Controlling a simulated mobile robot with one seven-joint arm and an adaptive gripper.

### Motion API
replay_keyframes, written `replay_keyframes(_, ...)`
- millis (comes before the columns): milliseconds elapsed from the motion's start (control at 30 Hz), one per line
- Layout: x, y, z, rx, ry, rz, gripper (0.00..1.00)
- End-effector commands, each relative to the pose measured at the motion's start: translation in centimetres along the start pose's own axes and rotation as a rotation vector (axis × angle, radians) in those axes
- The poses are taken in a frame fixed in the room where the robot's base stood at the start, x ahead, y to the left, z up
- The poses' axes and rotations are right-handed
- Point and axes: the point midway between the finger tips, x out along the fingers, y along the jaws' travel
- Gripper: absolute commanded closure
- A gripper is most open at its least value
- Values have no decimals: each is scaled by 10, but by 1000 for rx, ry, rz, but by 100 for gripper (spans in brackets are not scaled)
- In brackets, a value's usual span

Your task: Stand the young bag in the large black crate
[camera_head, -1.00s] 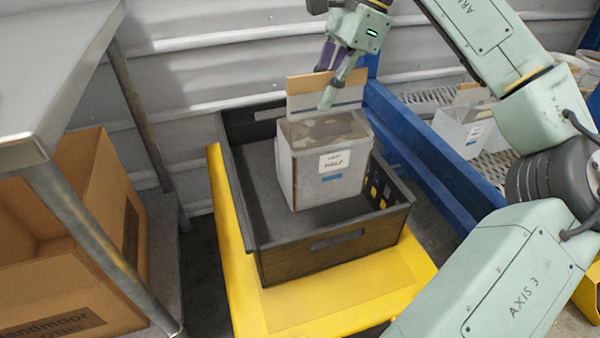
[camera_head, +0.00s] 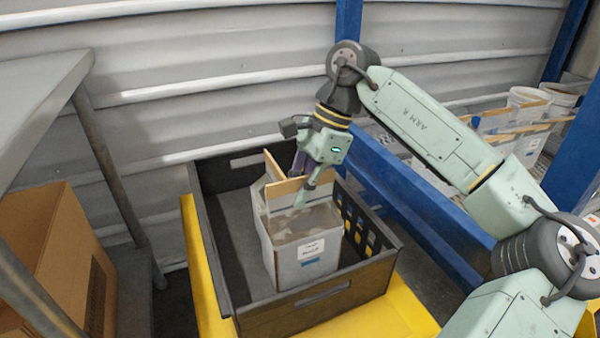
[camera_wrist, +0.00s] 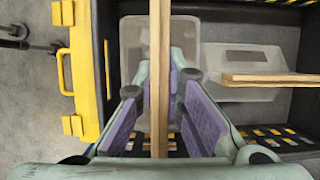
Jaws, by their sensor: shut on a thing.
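The large black crate (camera_head: 300,310) stands on a yellow base. My gripper (camera_head: 304,185) is shut on the wooden top strip (camera_head: 283,188) of a pale bag (camera_head: 290,252). This bag is upright inside the crate walls, near the front. Its white label has a blue patch; I cannot read the wording surely. I cannot tell whether its base touches the crate floor. In the wrist view the held strip (camera_wrist: 159,60) runs between the jaws. A second bag (camera_wrist: 240,56) stands in the crate beside it, its strip (camera_wrist: 270,79) crosswise. In the head view this second strip (camera_head: 272,164) shows behind the held bag.
A blue rail (camera_head: 420,205) runs along the crate's right side. Several bags and white tubs (camera_head: 527,98) stand behind it. The crate's left part has bare floor.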

Motion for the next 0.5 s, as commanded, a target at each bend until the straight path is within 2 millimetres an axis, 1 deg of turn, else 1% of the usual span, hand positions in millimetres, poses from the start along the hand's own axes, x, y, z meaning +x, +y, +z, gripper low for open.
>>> replay_keyframes(267, 12, 0, -5, -1, -2, -3, 100)
replay_keyframes(367, 22, 0, -9, 0, -2, -4, 100)
replay_keyframes(500, 40, 0, -16, -1, -3, -2, 100)
